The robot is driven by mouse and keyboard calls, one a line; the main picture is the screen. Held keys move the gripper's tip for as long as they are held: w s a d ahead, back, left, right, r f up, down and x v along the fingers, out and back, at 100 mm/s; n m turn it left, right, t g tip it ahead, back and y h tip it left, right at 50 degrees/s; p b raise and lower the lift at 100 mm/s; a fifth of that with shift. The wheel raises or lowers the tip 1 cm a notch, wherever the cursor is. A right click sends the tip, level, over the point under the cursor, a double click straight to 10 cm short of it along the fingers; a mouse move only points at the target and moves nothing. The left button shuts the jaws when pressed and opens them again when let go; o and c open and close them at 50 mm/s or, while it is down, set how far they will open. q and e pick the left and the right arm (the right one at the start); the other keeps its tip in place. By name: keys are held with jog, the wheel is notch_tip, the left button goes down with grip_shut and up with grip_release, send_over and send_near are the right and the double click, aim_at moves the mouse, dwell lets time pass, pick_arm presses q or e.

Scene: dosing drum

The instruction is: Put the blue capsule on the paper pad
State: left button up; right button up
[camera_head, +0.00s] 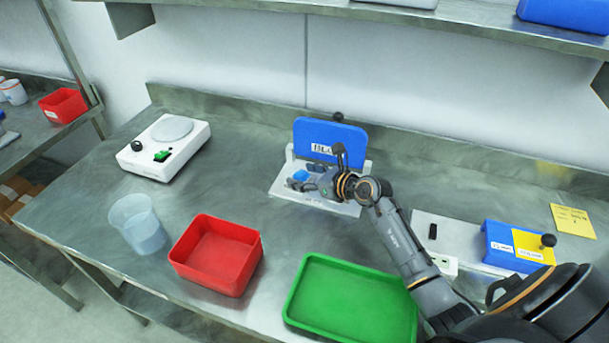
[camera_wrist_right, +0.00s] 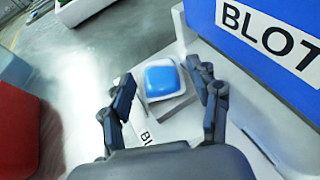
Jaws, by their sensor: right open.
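The pad lies on the white base of a station whose raised blue panel (camera_wrist_right: 262,32) reads "BLOT". My right gripper (camera_wrist_right: 160,75) is open, with a finger on either side of the capsule and visible gaps. In the head view, the capsule (camera_head: 301,175) shows beside the right gripper (camera_head: 309,181), in front of the blue panel. My left gripper is out of view.
A red bin (camera_head: 217,255) and a green tray (camera_head: 350,300) stand at the front of the metal bench. A clear beaker (camera_head: 138,224) and a white scale (camera_head: 165,147) stand left. A blue-lidded device (camera_head: 515,246) and yellow note (camera_head: 573,220) are at right.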

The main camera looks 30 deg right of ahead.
jog(key=shift+r, duration=0.1)
jog(key=shift+r, duration=0.2)
jog(key=p+v, duration=0.5)
jog(key=v, duration=0.6)
jog(key=shift+s+d+r+p, duration=0.1)
jog(key=shift+s+d+p, duration=0.15)
jog(key=shift+s, duration=0.25)
jog(key=shift+r, duration=0.1)
